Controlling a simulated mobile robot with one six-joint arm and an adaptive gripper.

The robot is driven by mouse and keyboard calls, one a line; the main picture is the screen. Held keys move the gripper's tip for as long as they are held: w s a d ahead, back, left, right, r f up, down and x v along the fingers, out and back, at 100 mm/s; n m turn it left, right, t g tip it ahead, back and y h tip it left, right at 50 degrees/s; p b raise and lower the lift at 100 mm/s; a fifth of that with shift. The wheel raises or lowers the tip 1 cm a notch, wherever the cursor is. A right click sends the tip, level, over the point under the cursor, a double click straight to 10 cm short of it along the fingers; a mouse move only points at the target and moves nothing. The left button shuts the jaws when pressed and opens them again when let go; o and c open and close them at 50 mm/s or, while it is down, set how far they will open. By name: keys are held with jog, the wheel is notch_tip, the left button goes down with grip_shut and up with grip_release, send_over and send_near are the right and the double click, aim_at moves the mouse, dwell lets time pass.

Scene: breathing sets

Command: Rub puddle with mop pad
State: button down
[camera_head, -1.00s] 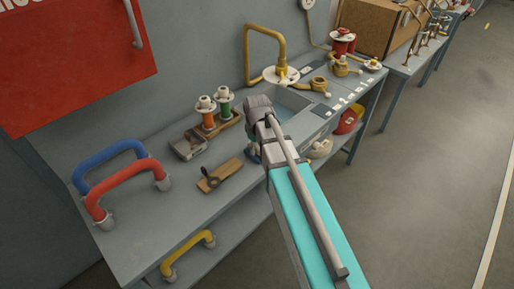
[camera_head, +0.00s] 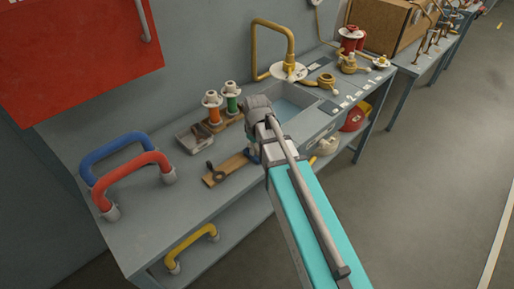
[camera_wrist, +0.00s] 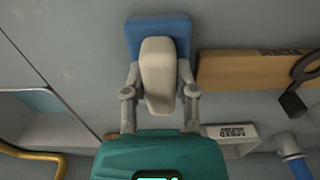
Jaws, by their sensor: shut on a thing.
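My gripper (camera_wrist: 160,92) is shut on the pale grip of the mop pad (camera_wrist: 158,68), one finger on each side. The pad's blue base (camera_wrist: 146,32) shows beyond the grip, over the grey bench. In the head view my gripper is mostly hidden behind my own arm, and only a bit of blue pad (camera_head: 253,156) shows beside it. I cannot clearly make out a puddle. Light blue shows inside the sink basin (camera_head: 292,106), and at the left of the wrist view; I cannot tell whether it is water.
A wooden board (camera_head: 233,168) with a dark ring-ended tool (camera_head: 214,175) lies close by. A scrap tray (camera_wrist: 232,131), spools (camera_head: 232,103), a yellow tap (camera_head: 290,45) and red (camera_head: 133,172) and blue (camera_head: 112,152) handles stand on the bench. Bare bench top lies in front of the board.

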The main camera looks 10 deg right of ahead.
jog(key=shift+a, duration=0.1)
dwell(0.3)
jog(key=shift+w, duration=0.1)
jog(key=shift+w+d, duration=0.8)
jog(key=shift+d, duration=0.35)
jog(key=shift+w+d+r, duration=0.1)
jog(key=shift+w+d, duration=0.1)
jog(key=shift+d, duration=0.1)
jog(key=shift+w+d, duration=0.5)
jog(key=shift+d, duration=0.2)
jog(key=shift+w+d, duration=0.45)
jog(key=shift+d, duration=0.25)
jog(key=shift+w+d, duration=0.55)
jog(key=shift+d, duration=0.2)
jog(key=shift+w+d, duration=0.55)
jog(key=shift+d, duration=0.15)
